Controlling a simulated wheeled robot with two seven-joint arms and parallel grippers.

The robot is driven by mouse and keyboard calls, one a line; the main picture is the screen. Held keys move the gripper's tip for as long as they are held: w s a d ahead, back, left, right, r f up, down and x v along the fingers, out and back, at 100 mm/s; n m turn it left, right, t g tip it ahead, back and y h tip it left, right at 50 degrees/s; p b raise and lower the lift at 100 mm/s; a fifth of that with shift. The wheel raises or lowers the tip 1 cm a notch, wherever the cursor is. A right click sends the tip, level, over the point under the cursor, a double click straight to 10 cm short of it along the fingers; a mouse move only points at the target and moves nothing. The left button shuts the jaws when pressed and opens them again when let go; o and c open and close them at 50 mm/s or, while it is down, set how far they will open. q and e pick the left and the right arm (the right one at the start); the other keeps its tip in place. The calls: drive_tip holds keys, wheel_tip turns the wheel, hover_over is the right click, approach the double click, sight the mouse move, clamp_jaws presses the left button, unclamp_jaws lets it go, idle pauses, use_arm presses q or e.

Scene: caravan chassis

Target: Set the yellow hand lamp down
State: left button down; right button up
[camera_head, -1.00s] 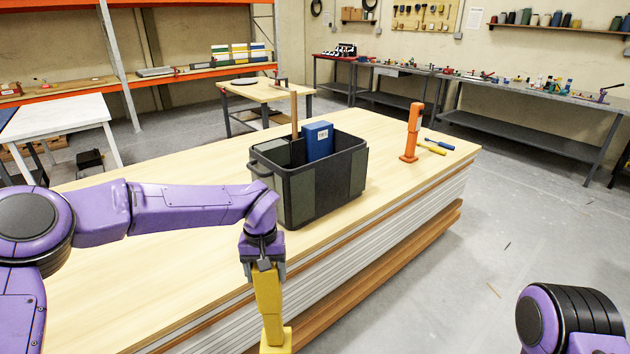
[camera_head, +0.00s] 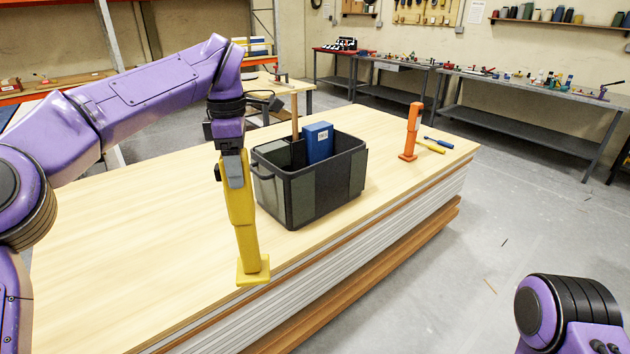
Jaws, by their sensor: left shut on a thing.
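My left gripper (camera_head: 234,172) points down and is shut on the upper part of the yellow hand lamp (camera_head: 243,222). The lamp is upright with its square foot (camera_head: 253,271) lowest, over the near edge of the wooden tabletop (camera_head: 130,240). I cannot tell whether the foot touches the top or hangs just above it. The lamp is to the left of the dark crate and apart from it. My right gripper is out of view; only a part of my right arm shows at the lower right.
The dark crate (camera_head: 335,190) holds a blue box (camera_head: 319,141) and a wooden-handled tool (camera_head: 295,115). An orange hand lamp (camera_head: 412,132) stands farther right, beside blue-handled (camera_head: 438,141) and yellow-handled (camera_head: 430,147) tools. The tabletop left of the yellow lamp is clear.

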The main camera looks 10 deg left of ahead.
use_arm(q)
drive_tip(key=r+n, duration=0.1)
drive_tip(key=n, duration=0.1)
drive_tip(key=s+r+n, duration=0.1)
drive_tip(key=r+n, duration=0.1)
drive_tip(key=s+r+n, duration=0.1)
drive_tip(key=r, duration=0.1)
drive_tip(key=shift+a+n+p, duration=0.3)
drive_tip(key=shift+n, duration=0.1)
drive_tip(key=s+r+n, duration=0.4)
drive_tip(key=s+n, duration=0.2)
drive_tip(key=n, duration=1.2)
drive_tip(key=shift+s+d, duration=0.15)
drive_tip(key=shift+d, duration=0.15)
